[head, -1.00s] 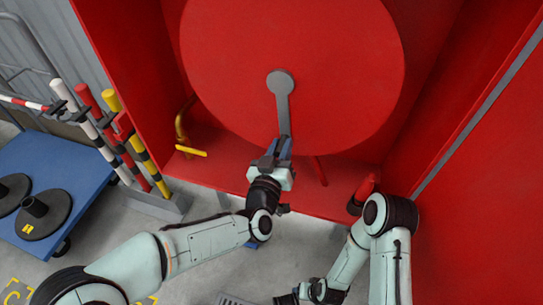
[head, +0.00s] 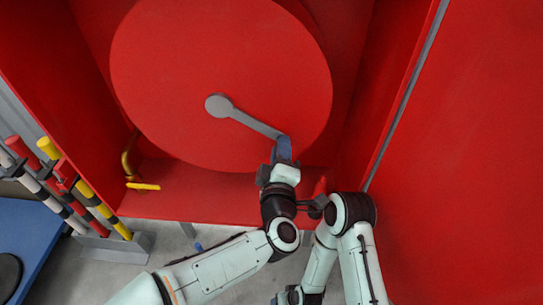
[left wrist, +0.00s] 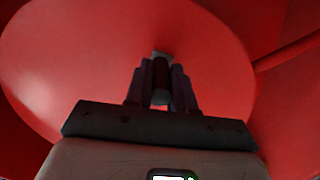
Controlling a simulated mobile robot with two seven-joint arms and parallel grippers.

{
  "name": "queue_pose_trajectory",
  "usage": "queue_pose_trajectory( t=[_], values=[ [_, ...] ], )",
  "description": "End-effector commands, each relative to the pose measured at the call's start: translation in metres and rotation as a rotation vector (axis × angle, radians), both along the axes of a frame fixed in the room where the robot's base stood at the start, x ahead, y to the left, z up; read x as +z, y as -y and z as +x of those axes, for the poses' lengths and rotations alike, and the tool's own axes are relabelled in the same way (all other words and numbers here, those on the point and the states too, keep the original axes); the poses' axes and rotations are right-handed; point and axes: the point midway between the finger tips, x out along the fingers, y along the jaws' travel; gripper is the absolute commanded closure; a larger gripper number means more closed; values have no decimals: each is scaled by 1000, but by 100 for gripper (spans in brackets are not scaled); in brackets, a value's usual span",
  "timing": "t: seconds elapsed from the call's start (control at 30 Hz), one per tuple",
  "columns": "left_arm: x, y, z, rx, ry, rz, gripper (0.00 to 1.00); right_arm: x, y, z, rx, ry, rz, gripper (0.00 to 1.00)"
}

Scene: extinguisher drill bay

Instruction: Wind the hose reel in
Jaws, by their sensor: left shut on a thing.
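The hose reel (head: 200,55) is a large red disc inside a red cabinet. Its grey crank arm (head: 250,122) runs from the hub (head: 218,105) down to the right. My left gripper (head: 283,150) is shut on the crank handle at the outer end of that arm. In the left wrist view the dark fingers close around the handle (left wrist: 160,82), with the red disc (left wrist: 60,60) behind. My right gripper (head: 288,297) is low at the bottom edge, away from the reel; its jaws are too cut off to read.
A yellow valve lever (head: 143,186) is at the cabinet's lower left. A rack of striped posts (head: 85,195) and a blue cart (head: 30,235) stand further left. The red cabinet door (head: 460,150) bounds the right. A red piece (head: 320,187) shows behind my right arm.

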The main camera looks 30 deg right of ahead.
Motion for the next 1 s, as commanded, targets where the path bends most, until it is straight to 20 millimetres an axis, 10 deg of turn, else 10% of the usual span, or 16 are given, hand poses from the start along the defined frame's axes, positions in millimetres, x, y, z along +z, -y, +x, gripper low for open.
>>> queue_pose_trajectory(
  t=[0.83,0.9,1.0],
  values=[
    [19,6,-3,3,-72,-111,100,8,-1,9,1,29,-2,33],
    [19,6,-3,3,-72,-111,54,8,-1,8,1,29,-2,33],
    [19,6,-3,2,-72,-110,52,8,-1,8,1,29,-2,33]
  ],
)
